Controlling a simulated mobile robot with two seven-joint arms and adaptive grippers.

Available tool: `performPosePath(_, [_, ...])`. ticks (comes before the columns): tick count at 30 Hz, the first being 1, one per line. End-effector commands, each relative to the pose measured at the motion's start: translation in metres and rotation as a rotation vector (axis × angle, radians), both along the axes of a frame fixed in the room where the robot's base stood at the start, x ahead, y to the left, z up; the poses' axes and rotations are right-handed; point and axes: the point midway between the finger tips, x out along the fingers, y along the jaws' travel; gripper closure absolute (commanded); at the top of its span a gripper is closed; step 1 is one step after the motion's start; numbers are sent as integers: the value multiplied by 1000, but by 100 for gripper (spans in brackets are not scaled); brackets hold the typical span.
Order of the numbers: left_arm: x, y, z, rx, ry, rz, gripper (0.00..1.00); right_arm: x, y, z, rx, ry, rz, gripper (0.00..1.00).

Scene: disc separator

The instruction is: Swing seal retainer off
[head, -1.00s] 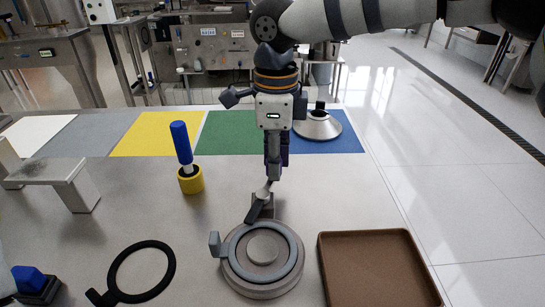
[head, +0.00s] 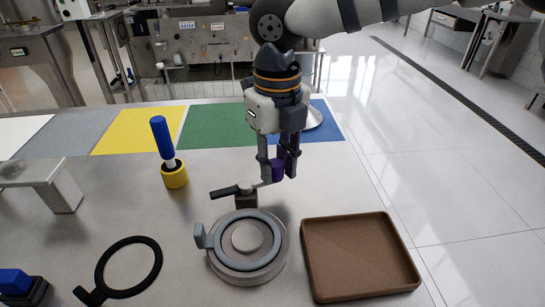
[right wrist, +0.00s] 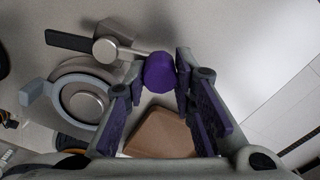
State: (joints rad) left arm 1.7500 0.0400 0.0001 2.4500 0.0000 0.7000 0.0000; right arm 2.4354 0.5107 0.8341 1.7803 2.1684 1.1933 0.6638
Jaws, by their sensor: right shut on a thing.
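The seal retainer is a swing arm on a small post (head: 246,199) behind the round disc housing (head: 246,273). Its black bar (head: 224,191) points left, behind the grey seal ring (head: 222,255) and clear of it. Its other end carries a purple knob (head: 277,171). My right gripper (head: 278,174) is shut on this knob. In the right wrist view, the purple knob (right wrist: 159,72) sits between the fingertips, with the black bar (right wrist: 69,41) at upper left. The grey ring lies on the housing with its upright tab at left. My left gripper is not in view.
A brown tray (head: 308,265) stands right of the housing, near the table's right side. A black ring with a handle (head: 101,270) lies at front left. A blue-handled tool (head: 161,138) stands in a yellow holder (head: 174,178). A metal bracket (head: 65,190) is at left.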

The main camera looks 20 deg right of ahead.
Motion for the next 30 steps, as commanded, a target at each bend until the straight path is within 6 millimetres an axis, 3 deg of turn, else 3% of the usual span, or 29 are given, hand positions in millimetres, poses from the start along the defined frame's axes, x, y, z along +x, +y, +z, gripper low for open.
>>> performPosePath(12, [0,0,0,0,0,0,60,-13,2,-1,-1,3,-226,100])
performPosePath(30, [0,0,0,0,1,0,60,-16,3,-1,-1,3,-280,100])
